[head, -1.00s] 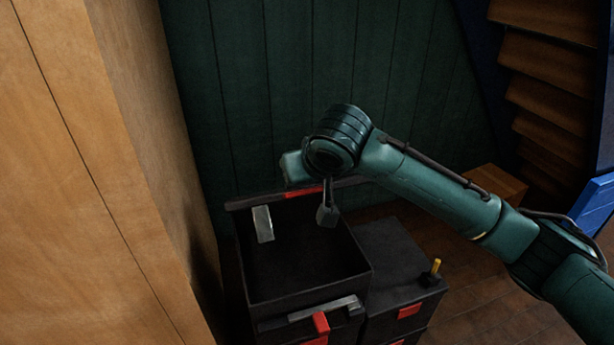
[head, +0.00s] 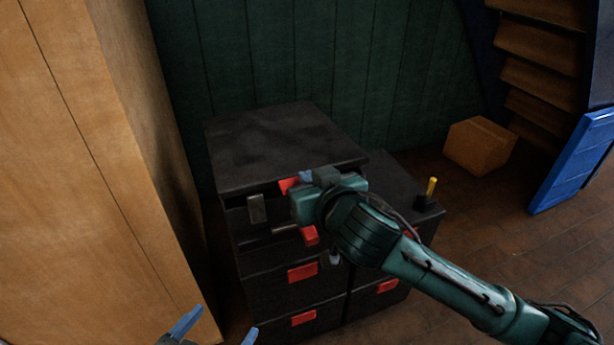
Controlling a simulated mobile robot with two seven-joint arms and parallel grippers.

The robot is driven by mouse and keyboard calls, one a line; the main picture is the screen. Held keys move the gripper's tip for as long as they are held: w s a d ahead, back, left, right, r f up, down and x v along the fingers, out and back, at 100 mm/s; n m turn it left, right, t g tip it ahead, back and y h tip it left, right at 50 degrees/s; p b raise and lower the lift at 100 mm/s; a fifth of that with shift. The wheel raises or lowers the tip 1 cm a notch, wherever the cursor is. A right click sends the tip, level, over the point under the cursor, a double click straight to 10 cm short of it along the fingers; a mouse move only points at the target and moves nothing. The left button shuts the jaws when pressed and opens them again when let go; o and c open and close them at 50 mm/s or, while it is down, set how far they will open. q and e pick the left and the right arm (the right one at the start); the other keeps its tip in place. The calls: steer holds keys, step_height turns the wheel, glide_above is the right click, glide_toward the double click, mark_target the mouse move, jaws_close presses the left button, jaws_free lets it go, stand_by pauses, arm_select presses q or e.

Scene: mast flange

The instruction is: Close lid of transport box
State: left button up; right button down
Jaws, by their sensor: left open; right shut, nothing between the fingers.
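The black transport box (head: 255,228) stands against the dark green wall. Its lid (head: 285,145) is down over the opening, flat or nearly flat, and hides the inside. I cannot tell whether a thin gap stays under its front edge. A red latch (head: 289,185) shows at the lid's front edge, with another red piece (head: 310,236) below it on the front. My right gripper (head: 308,178) is shut and empty at the front edge of the lid; contact is unclear. My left gripper (head: 217,329) is open at the bottom edge, low and in front of the box, mostly out of view.
A lower black case (head: 385,180) with a yellow-handled tool (head: 431,190) stands right of the box. Black drawers with red labels are beneath. A wooden cabinet (head: 90,170) is close on the left. A carton (head: 478,145) and blue panel (head: 580,160) stand right; floor is free there.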

step_height(320, 180, down, 3)
steer(key=shift+s+r+t+b, duration=0.15)
steer(key=shift+t+b, duration=0.15)
steer(key=shift+b, duration=0.65)
steer(key=shift+s+f+b, duration=0.1)
steer(key=shift+f+b, duration=0.55)
steer(key=shift+b, duration=0.05)
arm_select(q)
steer(key=t, duration=0.1)
steer(key=w+d+m+t+h, duration=0.1)
steer(key=t, duration=0.1)
steer(key=shift+h, duration=0.3)
